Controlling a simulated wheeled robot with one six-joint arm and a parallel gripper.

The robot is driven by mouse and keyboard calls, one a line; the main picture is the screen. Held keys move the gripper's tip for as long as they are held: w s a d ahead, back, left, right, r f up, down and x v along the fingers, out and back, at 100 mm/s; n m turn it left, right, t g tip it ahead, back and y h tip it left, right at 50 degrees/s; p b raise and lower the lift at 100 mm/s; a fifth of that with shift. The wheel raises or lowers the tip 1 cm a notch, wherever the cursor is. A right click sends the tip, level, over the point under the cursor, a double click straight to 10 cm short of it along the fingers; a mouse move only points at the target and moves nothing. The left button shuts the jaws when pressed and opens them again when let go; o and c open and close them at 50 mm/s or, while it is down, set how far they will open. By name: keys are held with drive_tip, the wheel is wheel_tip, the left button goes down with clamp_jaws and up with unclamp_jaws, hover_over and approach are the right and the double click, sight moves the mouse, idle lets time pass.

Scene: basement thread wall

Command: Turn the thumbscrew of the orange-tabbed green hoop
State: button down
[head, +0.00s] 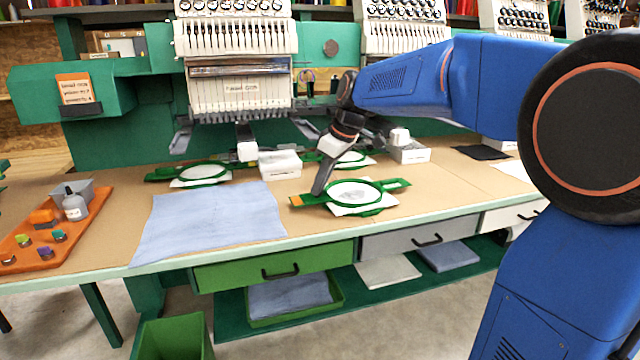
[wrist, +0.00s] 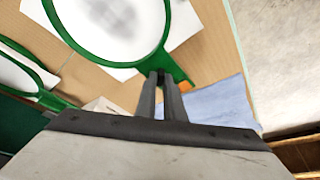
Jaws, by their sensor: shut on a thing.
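The orange-tabbed green hoop (head: 381,204) lies on the table with white fabric (head: 355,193) in it. Its orange tab (head: 297,200) is at its left end, and also shows in the wrist view (wrist: 186,86) just right of my fingertips. My gripper (head: 317,192) reaches down to the hoop's left side, between ring and tab. In the wrist view my two fingers (wrist: 161,76) are close together at the hoop's edge (wrist: 150,64), shut on the thumbscrew. The thumbscrew itself is hidden between the fingertips.
Another green hoop (head: 204,181) lies at the left, and one more (head: 350,167) behind. A blue cloth (head: 208,222) covers the table left of my gripper. White boxes (head: 280,164) stand behind. An orange tray (head: 30,258) holds a bottle. Embroidery machine heads overhang the back.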

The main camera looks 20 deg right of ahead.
drive_tip(key=shift+n+g, duration=0.3)
drive_tip(key=shift+n, duration=0.4)
idle(1.1)
drive_tip(key=c, duration=1.8)
unclamp_jaws()
drive_tip(key=shift+c, duration=0.2)
drive_tip(key=v, duration=1.7)
drive_tip(key=shift+d, duration=0.25)
drive_tip(key=shift+r, duration=0.1)
drive_tip(key=s+f+m+t+h, duration=0.2)
drive_tip(key=s+f+m, duration=0.8)
drive_tip(key=s+f, duration=1.9)
drive_tip(key=shift+s+d+m+h, duration=0.2)
drive_tip(key=shift+s+m+h, duration=0.15)
drive_tip(key=shift+h, duration=0.35)
